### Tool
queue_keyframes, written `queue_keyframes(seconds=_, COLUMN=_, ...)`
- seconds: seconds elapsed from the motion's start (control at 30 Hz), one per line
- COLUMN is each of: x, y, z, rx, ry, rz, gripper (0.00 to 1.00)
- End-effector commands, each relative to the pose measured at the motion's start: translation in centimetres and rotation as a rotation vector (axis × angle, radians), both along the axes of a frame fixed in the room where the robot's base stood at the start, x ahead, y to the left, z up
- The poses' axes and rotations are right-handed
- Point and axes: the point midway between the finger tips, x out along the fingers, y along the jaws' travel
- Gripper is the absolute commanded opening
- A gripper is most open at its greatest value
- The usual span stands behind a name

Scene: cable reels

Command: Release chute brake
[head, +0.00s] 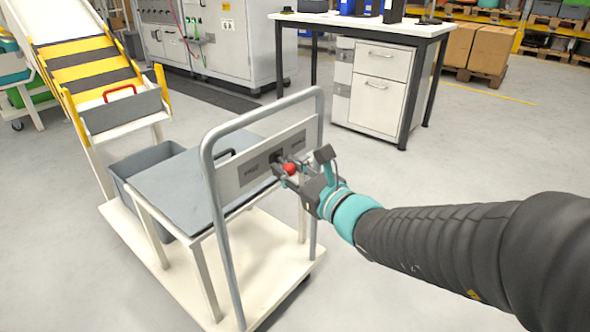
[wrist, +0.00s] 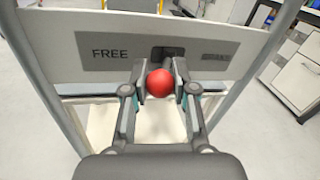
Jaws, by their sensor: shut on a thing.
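A brake lever with a round red knob (head: 290,169) sticks out of a dark slot in the pale panel (head: 232,182) on the cart's handle frame. My gripper (head: 283,174) is shut on the red knob, with one finger on each side. In the wrist view the knob (wrist: 160,83) sits between the fingertips (wrist: 158,88). The panel (wrist: 60,62) reads FREE left of the slot (wrist: 166,53); the label on the right (wrist: 220,53) is too blurred to read surely. The lever's stem is mostly hidden behind the knob, and its exact place in the slot is hard to tell.
The cart has a grey top (head: 180,185), a tubular handle frame (head: 208,160) and a grey bin (head: 150,160) on its pale base. A yellow-and-grey striped chute (head: 90,65) stands at left. A workbench with drawers (head: 375,85) stands behind.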

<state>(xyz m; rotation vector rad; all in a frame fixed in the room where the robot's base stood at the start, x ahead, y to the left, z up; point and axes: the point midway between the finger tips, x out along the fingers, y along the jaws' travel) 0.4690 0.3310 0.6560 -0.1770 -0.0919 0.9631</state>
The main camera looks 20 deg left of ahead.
Motion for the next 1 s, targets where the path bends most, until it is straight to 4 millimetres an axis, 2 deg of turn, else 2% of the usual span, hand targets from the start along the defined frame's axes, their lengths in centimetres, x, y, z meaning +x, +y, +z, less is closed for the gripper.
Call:
queue_keyframes(seconds=0.67, x=-0.10, y=0.21, z=0.14, rx=0.001, ry=-0.003, rz=-0.042, gripper=0.00)
queue_keyframes(seconds=0.7, x=-0.10, y=0.21, z=0.14, rx=0.001, ry=-0.003, rz=-0.042, gripper=0.32)
queue_keyframes(seconds=0.8, x=-0.09, y=0.21, z=0.12, rx=0.001, ry=-0.002, rz=-0.042, gripper=0.53)
queue_keyframes(seconds=1.0, x=-0.10, y=0.19, z=0.09, rx=0.000, ry=-0.001, rz=-0.043, gripper=0.53)
